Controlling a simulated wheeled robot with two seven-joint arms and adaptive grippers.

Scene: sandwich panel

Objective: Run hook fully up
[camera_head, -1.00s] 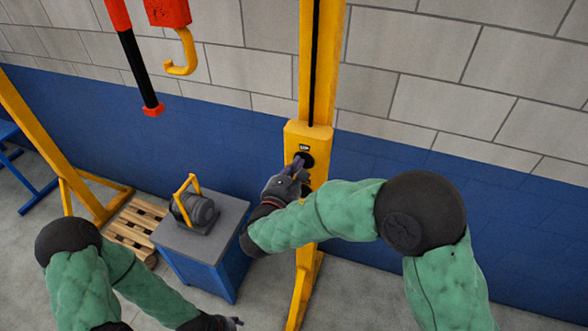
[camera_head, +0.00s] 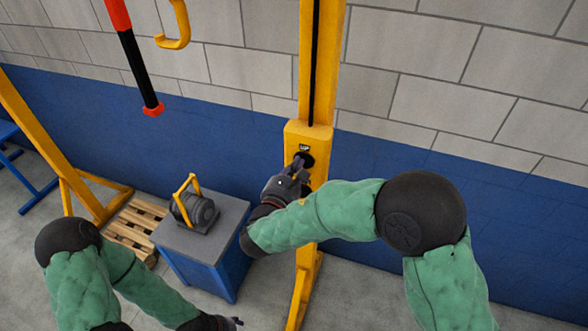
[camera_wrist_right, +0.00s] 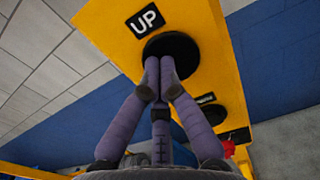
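The yellow hook (camera_head: 184,28) hangs at the top left of the head view, in front of the grey block wall; its upper part is cut off by the frame. A yellow control box (camera_head: 291,140) sits on the yellow post. It carries a black round UP button (camera_wrist_right: 184,47) under an UP label (camera_wrist_right: 145,20). My right gripper (camera_head: 299,162) has its fingertips together against that button, as the right wrist view (camera_wrist_right: 160,65) shows, and holds nothing. My left gripper (camera_head: 236,321) is low at the bottom edge, mostly hidden, and its fingers are unclear.
A second black button (camera_wrist_right: 211,112) lies below the UP button, its label unreadable. A black and red pendant bar (camera_head: 140,70) hangs left of the hook. A blue cabinet (camera_head: 215,265) with a yellow-handled machine (camera_head: 197,207) and a wooden pallet (camera_head: 135,228) stand on the floor.

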